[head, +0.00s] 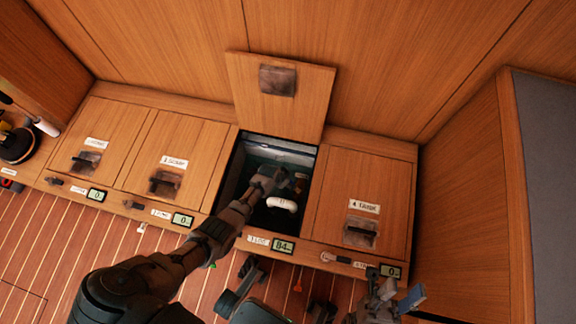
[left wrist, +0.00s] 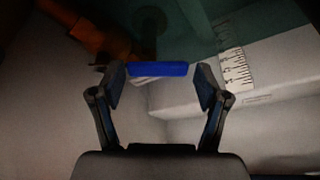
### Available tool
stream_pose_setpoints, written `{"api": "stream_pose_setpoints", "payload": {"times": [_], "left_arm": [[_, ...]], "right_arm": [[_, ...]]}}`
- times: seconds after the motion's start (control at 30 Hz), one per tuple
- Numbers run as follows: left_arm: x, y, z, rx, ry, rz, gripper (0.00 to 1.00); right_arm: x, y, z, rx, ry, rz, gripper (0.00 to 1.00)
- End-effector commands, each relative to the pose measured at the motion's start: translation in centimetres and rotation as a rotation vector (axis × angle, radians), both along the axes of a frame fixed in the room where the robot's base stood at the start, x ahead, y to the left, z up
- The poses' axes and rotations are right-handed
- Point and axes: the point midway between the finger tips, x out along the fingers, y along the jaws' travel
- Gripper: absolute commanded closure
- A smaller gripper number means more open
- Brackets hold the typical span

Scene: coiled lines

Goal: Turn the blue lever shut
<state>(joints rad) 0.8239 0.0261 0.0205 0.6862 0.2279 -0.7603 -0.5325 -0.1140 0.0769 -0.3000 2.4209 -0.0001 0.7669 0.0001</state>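The blue lever (left wrist: 158,69) shows in the left wrist view as a short bar lying crosswise. My left gripper (left wrist: 161,82) is open, with its fingertips near the two ends of the lever and a small gap on the right. I cannot tell how deep the lever sits between them. In the head view my left arm reaches down into the open locker (head: 232,178), and the lever cannot be made out there. My right gripper (head: 398,296) is at the lower right, with its fingers apart and nothing between them.
The raised wooden lid (head: 302,110) stands behind the locker. A white curved fitting (head: 282,204) is inside it. Closed hatches, one marked 4 (head: 350,190), flank the opening. A display (head: 283,246) below reads about 84. An orange part (left wrist: 95,38) and a white scale strip (left wrist: 236,68) lie near the lever.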

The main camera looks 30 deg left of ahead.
Motion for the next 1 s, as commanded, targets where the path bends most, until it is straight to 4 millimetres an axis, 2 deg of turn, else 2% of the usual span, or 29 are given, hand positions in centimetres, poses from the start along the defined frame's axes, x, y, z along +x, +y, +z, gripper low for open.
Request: {"api": "stream_pose_setpoints", "payload": {"times": [0.37, 0.57, 0.77, 1.0], "left_arm": [[0.1, -0.2, 0.2, -0.005, -0.005, 0.001, 0.07], [-0.1, -0.1, 1.0, -0.005, -0.008, 0.001, 0.07], [-1.1, 0.3, 3.2, -0.003, -0.007, 0.001, 0.07], [-2.6, 1.0, 7.2, -0.003, -0.006, 0.002, 0.07]], "right_arm": [[-0.1, 0.0, 0.0, -0.001, 0.002, 0.001, 0.60], [-0.4, 0.0, 0.2, -0.001, -0.003, 0.001, 0.60], [-0.3, 0.0, 0.2, -0.001, -0.003, 0.001, 0.60], [-0.3, 0.0, 0.2, 0.000, -0.002, 0.000, 0.60]]}}
